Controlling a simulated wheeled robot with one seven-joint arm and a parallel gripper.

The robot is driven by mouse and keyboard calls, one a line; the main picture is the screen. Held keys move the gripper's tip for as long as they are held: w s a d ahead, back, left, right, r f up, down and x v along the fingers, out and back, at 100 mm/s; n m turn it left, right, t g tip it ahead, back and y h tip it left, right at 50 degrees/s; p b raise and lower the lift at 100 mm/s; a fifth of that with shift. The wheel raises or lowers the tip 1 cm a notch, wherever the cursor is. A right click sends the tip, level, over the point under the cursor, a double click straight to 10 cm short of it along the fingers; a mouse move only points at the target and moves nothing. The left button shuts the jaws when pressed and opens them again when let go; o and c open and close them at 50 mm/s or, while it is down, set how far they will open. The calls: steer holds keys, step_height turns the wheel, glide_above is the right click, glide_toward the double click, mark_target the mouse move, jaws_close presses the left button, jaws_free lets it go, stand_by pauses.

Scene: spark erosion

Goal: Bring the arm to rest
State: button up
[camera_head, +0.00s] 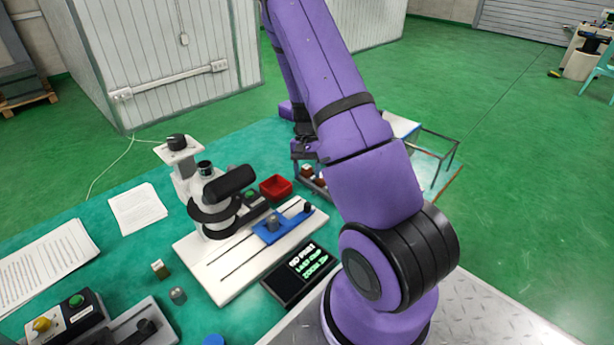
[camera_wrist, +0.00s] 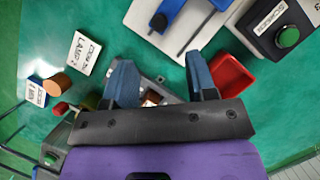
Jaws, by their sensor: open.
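My purple arm rises from the lower right of the head view and reaches over the green-topped table (camera_head: 105,245). In the wrist view my gripper (camera_wrist: 161,80) shows two blue fingers spread apart, with nothing held between them. A grey holder with a copper-coloured piece (camera_wrist: 150,97) shows beyond and between the fingers; I cannot tell the gap to it. In the head view the gripper end is near the table's far side, mostly hidden by my arm.
A microscope (camera_head: 217,200) stands on a white base with a blue slide (camera_head: 270,228). A red tray (camera_head: 275,187) is close to my gripper, right of the fingers in the wrist view (camera_wrist: 232,77). A display (camera_head: 302,272) lies in front. Open green floor (camera_head: 520,190) is at right.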

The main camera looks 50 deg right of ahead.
stand_by(0.4)
steer(key=s+a+r+n+t, duration=0.1)
steer(key=a+r+n, duration=0.1)
steer(key=a+r, duration=0.45)
steer(key=a+r+n+t+h, duration=0.1)
steer(key=a+r, duration=0.2)
steer(key=r, duration=0.7)
steer(key=s+a+r+n+t, duration=0.15)
steer(key=a+r, duration=0.25)
steer(key=r, duration=0.4)
steer(key=s+a+r+n+t+h, duration=0.1)
steer(key=s+a+r+n+t, duration=0.1)
steer(key=s+a+r, duration=0.2)
steer(key=s+a+r+n+t+h, duration=0.1)
steer(key=s+a+r+n+t, duration=0.1)
steer(key=s+a+r, duration=0.3)
steer(key=s+r+t, duration=0.1)
steer(key=s+r, duration=0.2)
steer(key=s, duration=0.4)
steer(key=shift+r, duration=0.25)
